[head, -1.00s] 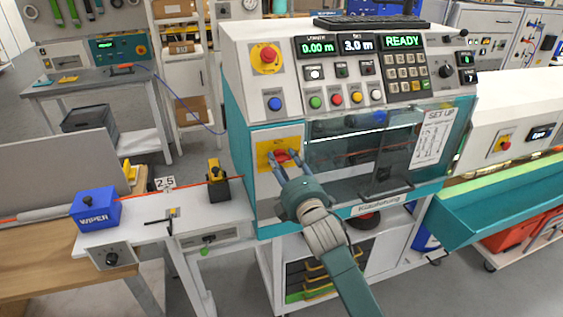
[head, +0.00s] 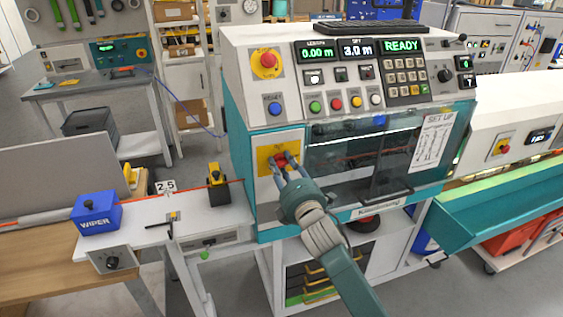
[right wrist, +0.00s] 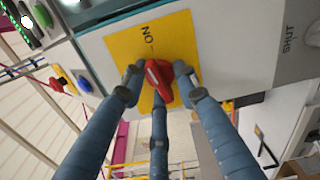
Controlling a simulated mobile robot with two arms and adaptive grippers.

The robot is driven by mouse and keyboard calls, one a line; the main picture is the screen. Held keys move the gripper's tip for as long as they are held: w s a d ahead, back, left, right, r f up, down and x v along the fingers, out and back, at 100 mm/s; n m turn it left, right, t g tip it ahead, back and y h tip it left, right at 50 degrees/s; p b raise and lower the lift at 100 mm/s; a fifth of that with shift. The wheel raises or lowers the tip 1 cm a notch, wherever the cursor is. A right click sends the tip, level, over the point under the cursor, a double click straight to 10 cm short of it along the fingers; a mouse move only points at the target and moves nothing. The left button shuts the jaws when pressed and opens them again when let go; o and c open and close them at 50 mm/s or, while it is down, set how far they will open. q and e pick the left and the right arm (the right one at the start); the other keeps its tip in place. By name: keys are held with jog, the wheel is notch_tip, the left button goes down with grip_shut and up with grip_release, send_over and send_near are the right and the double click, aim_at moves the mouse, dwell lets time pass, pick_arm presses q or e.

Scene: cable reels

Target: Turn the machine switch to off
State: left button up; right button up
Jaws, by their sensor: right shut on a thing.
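The machine switch is a red rotary knob (right wrist: 158,82) on a yellow plate (right wrist: 186,46) on the machine's front. In the head view, the red knob (head: 280,160) sits on the yellow plate (head: 263,160) below the blue button. My right gripper (head: 282,165) reaches the knob from the lower right. In the right wrist view, its blue fingers (right wrist: 158,80) stand around the knob, shut on it. The letters "ON" show on the plate, and the knob's light mark lies near them. The rest of the plate's lettering is hidden. My left gripper is out of view.
The machine's panel (head: 345,75) has a red emergency knob (head: 267,60), coloured buttons, a keypad and a display reading "READY". A clear cover (head: 390,150) is right of the switch. A blue wiper box (head: 96,213) stands on the left bench.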

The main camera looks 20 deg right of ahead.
jog(key=n+p, duration=0.2)
jog(key=n, duration=0.5)
jog(key=n+p, duration=0.3)
jog(key=n, duration=0.3)
jog(key=shift+n, duration=0.8)
jog(key=o, duration=0.8)
jog(key=shift+s, duration=0.1)
jog(key=shift+s+d, duration=0.15)
jog(key=shift+s, duration=3.8)
